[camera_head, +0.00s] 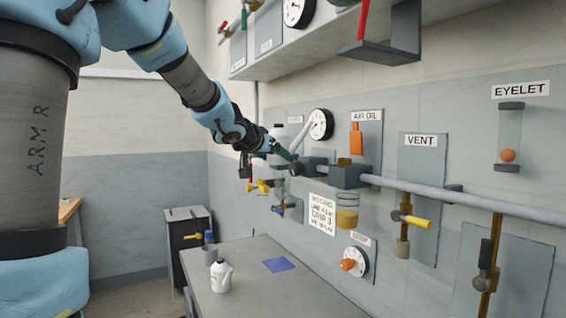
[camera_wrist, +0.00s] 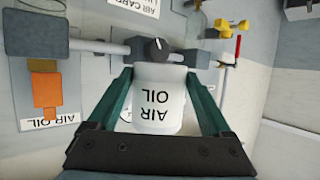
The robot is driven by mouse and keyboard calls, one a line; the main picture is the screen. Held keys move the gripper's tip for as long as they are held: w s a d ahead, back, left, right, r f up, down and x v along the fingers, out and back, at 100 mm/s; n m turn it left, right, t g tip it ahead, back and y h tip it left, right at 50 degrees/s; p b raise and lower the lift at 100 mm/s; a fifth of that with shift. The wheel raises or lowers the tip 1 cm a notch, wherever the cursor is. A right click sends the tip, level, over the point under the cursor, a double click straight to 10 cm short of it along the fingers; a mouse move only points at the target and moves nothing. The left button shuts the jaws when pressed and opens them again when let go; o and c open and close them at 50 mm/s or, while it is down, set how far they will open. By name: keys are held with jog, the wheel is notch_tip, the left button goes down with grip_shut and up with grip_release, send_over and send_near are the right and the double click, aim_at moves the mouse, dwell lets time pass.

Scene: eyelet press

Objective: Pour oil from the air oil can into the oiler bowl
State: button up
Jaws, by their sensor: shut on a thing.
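My gripper (camera_wrist: 157,100) is shut on the white air oil can (camera_wrist: 158,98), with one green finger on each side. Its AIR OIL lettering is upside down in the wrist view. In the head view my gripper (camera_head: 290,150) is at the wall pipe, left of the oiler; the can's outline there is hard to make out. The oiler bowl (camera_head: 347,212) is clear with yellow oil in it, hanging below a dark block (camera_head: 349,177) with a brass cap (camera_head: 344,162). The cap (camera_wrist: 43,65) also shows at the wrist view's left; the bowl is not clear there.
A grey pipe (camera_head: 480,204) runs along the wall at gripper height, with a dark knob (camera_wrist: 156,50) close beyond the can. An orange fitting (camera_head: 356,139) and a gauge (camera_head: 321,124) are near. Another white bottle (camera_head: 221,275) and a blue cloth (camera_head: 278,265) are on the table.

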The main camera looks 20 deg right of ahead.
aim_at(293, 149)
dwell(0.4)
jog(key=shift+s+d+f+m+y+b, duration=0.15)
jog(key=shift+s+d+m+y+b, duration=0.15)
jog(key=shift+d+m+b, duration=0.15)
jog(key=shift+s+d+m+t+y+b, duration=0.45)
jog(key=shift+d+m+t+y+b, duration=0.3)
jog(key=shift+m+b, duration=0.7)
jog(key=shift+s+d+r+m+t+y+b, duration=0.25)
jog(key=shift+d+r+m+b, duration=0.1)
jog(key=shift+r+b, duration=0.25)
jog(key=shift+s+d+r+m+t+y+b, duration=0.1)
jog(key=shift+s+d+r+m+y+b, duration=0.25)
jog(key=shift+b, duration=0.3)
jog(key=shift+s+d+r+m+t+y+b, duration=0.1)
jog(key=shift+d+r+m+t+y+b, duration=0.1)
jog(key=shift+r+m+b, duration=0.35)
jog(key=shift+s+d+r+m+t+y+b, duration=0.1)
jog(key=shift+r+m+t+y+b, duration=0.3)
jog(key=shift+r, duration=0.5)
jog(key=shift+r+m+t+y+b, duration=0.2)
jog(key=shift+r+m, duration=0.25)
jog(key=shift+r, duration=0.4)
dwell(2.2)
